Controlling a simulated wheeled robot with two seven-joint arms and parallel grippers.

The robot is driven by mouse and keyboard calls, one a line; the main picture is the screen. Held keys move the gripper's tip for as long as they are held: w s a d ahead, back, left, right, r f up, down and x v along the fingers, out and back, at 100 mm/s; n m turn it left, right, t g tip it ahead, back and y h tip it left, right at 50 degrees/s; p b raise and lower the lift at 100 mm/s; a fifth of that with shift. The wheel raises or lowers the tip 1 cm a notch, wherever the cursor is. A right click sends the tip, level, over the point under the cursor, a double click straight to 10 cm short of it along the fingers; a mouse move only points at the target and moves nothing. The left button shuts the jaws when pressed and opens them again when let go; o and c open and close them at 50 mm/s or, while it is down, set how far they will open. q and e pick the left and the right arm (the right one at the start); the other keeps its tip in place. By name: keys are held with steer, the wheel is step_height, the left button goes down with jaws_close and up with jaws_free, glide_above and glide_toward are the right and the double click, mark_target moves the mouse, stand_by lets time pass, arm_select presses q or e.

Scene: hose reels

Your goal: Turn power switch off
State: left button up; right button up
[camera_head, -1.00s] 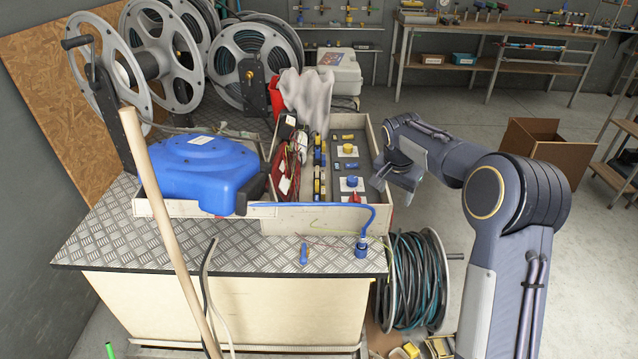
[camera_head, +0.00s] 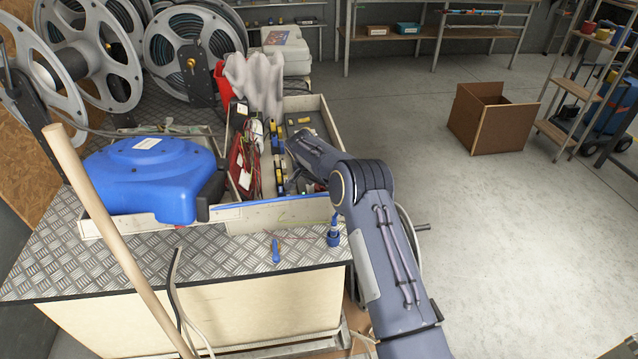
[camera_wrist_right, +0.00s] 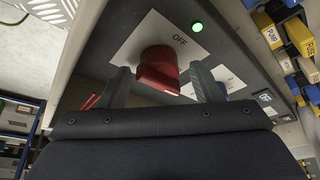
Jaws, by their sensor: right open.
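The power switch is a red rotary knob (camera_wrist_right: 158,68) on a white plate marked OFF, seen in the right wrist view. A green lamp (camera_wrist_right: 197,27) beside the plate is lit. My right gripper (camera_wrist_right: 160,76) is open, with one finger on each side of the knob in the picture; whether they touch it I cannot tell. In the head view my right gripper (camera_head: 299,176) is over the near right part of the panel box (camera_head: 326,117), and my arm hides the knob there. My left gripper is not in view.
A blue hose reel case (camera_head: 150,170) stands left of the panel box on the metal-topped bench (camera_head: 60,245). A wooden pole (camera_head: 115,240) crosses the left foreground. Yellow and blue plugs (camera_wrist_right: 296,38) sit beside the switch panel. Open floor lies right around a cardboard box (camera_head: 490,118).

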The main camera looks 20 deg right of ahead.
steer(key=shift+f, duration=0.15)
steer(key=c, duration=0.9)
steer(key=shift+c, duration=0.2)
